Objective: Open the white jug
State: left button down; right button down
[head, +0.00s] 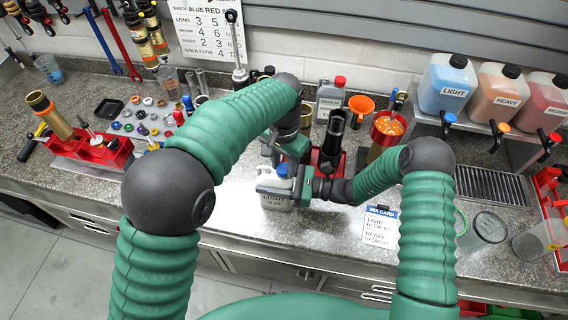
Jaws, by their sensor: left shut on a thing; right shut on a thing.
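The white jug (275,201) stands upright on the counter in the middle of the head view, with a label on its front and a blue cap (282,169) on top. My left gripper (276,158) comes down from above and is shut at the blue cap; its fingers are small and partly hidden. My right gripper (298,188) reaches in from the right and is shut on the jug's right side. Its exact contact is partly hidden by the gripper itself.
A mix card (381,226) lies right of the jug. Large jugs (447,84) sit on a shelf at right. A red parts tray (90,148) is at left.

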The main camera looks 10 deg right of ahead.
pick_arm(q)
jog(key=n, duration=0.4)
jog(key=shift+w+d+r, duration=0.1)
jog(key=shift+w+r, duration=0.05)
jog(key=shift+w, duration=0.05)
jog(key=c, duration=1.3)
grip_release()
jog(key=o, duration=0.3)
jog(key=shift+s, duration=0.1)
jog(key=shift+o, duration=0.2)
